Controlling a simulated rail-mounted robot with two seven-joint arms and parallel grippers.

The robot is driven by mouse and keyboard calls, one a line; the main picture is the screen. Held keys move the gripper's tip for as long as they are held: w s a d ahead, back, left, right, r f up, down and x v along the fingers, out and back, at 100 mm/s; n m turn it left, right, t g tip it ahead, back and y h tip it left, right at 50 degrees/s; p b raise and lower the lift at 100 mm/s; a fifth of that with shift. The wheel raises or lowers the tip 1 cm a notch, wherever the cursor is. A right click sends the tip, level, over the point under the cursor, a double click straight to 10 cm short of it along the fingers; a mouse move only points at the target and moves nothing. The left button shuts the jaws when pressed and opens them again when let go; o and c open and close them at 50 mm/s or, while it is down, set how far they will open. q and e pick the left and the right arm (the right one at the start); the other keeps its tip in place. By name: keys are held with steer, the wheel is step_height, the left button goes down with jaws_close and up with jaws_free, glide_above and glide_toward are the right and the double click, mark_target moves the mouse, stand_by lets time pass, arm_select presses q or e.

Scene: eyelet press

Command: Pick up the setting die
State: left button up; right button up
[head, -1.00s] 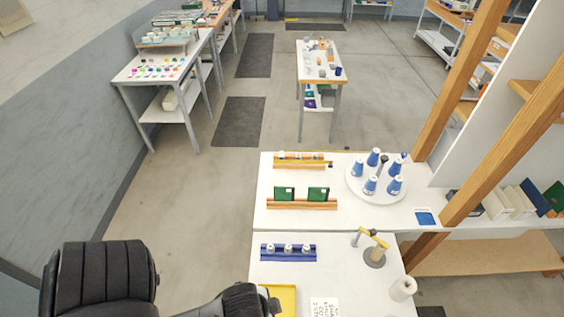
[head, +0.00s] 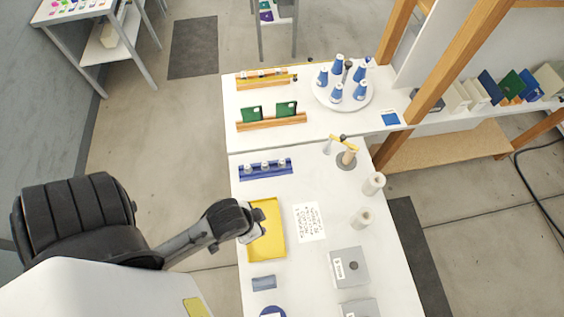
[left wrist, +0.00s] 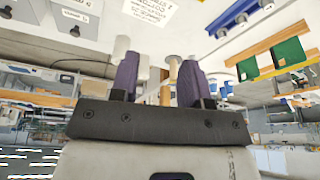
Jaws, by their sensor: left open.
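Three small pale metal pieces (head: 265,166) stand upright in a blue rack (head: 243,176) on the white table; I cannot tell whether one is the setting die. The rack also shows in the left wrist view (left wrist: 230,18), at the upper right. My left gripper (head: 259,232) is over the yellow tray (head: 272,249), in front of the rack and apart from it. In the left wrist view its two purple fingers (left wrist: 158,72) are spread, with nothing held between them. The arm and gripper hide part of the tray. My right gripper is in neither current view.
A printed sheet (head: 309,222) lies right of the tray. Grey boxes (head: 349,267) stand nearer, at the right. A stand with a yellow top (head: 345,152) and pale spools (head: 373,184) line the right edge. Green cards (head: 286,109) and blue cones (head: 336,93) are farther back.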

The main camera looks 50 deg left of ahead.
arm_select(q)
steer(key=o, duration=0.3)
steer(key=shift+a, duration=0.15)
